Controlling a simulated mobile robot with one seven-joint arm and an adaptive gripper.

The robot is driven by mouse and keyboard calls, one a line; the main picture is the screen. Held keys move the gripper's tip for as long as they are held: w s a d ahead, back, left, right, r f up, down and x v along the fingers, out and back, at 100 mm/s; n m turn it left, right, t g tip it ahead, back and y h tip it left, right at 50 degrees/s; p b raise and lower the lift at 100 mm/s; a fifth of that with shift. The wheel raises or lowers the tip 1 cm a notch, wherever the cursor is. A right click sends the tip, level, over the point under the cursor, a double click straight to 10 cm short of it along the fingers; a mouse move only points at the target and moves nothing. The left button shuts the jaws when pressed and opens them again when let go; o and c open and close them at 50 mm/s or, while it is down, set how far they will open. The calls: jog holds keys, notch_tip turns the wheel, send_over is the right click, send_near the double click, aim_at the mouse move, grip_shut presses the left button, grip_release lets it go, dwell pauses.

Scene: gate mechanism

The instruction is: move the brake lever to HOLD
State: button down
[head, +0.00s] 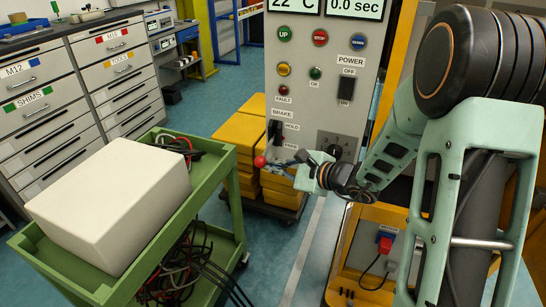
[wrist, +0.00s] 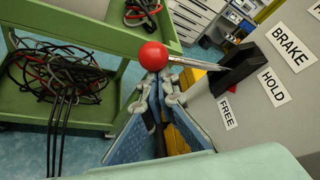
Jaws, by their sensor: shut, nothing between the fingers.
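The brake lever's red ball knob (head: 260,161) shows in the head view, out from the grey panel and lower than the black lever housing (head: 274,130). In the wrist view the red knob (wrist: 153,56) is just beyond my fingertips, and its metal rod (wrist: 192,63) runs right into the black housing (wrist: 240,68). The rod leaves the housing at the end nearer the FREE label (wrist: 227,112); the HOLD label (wrist: 274,87) is farther along. My gripper (head: 292,163) is shut and empty beside the knob. The wrist view shows its fingertips (wrist: 157,90) close under the knob; contact is unclear.
A green cart (head: 165,225) with a white box (head: 110,200) and cables stands left of the panel. The grey panel (head: 310,100) has buttons, a power switch (head: 346,88) and a rotary dial (head: 334,144) near my wrist. Yellow bins (head: 240,133) stand behind.

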aim_at(272, 142)
notch_tip(272, 142, up, 7)
jog(key=m+g+p, duration=0.3)
jog(key=m+p, duration=0.1)
jog(key=p, duration=0.9)
jog(key=shift+w+g+y, duration=0.15)
jog(key=shift+g+y, duration=0.15)
jog(key=shift+w+r, duration=0.1)
jog(key=shift+r, duration=0.15)
notch_tip(272, 142, down, 5)
jog(key=d+b, duration=0.1)
jog(key=b, duration=0.3)
jog(key=p+v, duration=0.1)
jog(key=v, duration=0.9)
jog(key=shift+r, duration=0.35)
jog(key=shift+w, duration=0.1)
